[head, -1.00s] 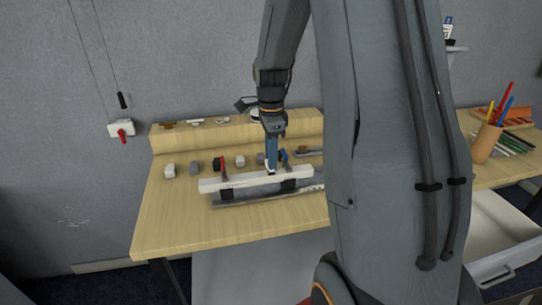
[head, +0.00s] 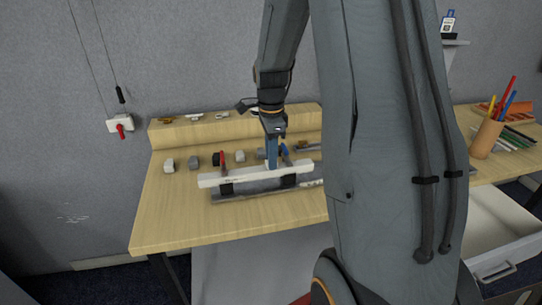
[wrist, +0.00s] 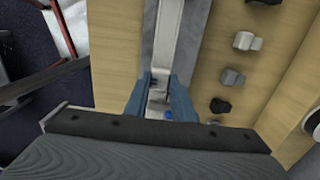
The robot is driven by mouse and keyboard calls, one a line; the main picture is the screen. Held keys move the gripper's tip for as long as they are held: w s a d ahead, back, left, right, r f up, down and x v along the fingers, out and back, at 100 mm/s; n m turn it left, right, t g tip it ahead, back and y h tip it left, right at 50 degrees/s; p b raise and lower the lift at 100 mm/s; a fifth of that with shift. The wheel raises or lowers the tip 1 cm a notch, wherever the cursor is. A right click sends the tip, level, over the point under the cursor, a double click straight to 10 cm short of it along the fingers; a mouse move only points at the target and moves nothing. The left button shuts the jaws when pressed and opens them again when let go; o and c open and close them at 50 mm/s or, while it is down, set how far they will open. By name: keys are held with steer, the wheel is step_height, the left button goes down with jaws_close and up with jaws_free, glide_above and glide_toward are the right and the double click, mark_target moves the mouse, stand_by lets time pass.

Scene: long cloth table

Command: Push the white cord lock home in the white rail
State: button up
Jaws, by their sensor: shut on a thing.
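The white rail (head: 240,178) lies lengthwise near the front of the table, held on dark supports above a grey strip. In the wrist view the rail (wrist: 173,40) runs up the middle of the picture. My gripper (head: 271,165) points down at the rail, right of its middle. In the wrist view its blue fingers (wrist: 160,98) stand either side of the rail channel, shut on a small pale piece, seemingly the white cord lock (wrist: 157,96). The fingers hide much of it, and I cannot tell how deep it sits in the rail.
Behind the rail stand several small blocks: a white one (head: 168,165), a grey one (head: 194,163) and a black one (head: 218,159). A red-handled clamp (head: 222,160) is near the rail's left part. A pencil cup (head: 486,138) stands far right. The table's front left is clear.

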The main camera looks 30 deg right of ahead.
steer(key=o, duration=1.1)
steer(key=shift+o, duration=0.2)
steer(key=shift+r+b, duration=1)
steer(key=shift+r, duration=2.85)
steer(key=s+a+f+n, duration=0.4)
steer(key=s+a+n, duration=0.3)
steer(key=n, duration=0.3)
steer(key=s+a+f+n+t, duration=0.1)
steer(key=s+a+f+n, duration=0.2)
steer(key=s+a+n, duration=0.4)
steer(key=n, duration=0.3)
steer(key=shift+s+a+f, duration=0.3)
steer(key=shift+a+f, duration=0.05)
steer(key=shift+s+a+f+n, duration=0.15)
steer(key=shift+s+n, duration=0.1)
steer(key=shift+n, duration=0.35)
steer(key=shift+c, duration=0.6)
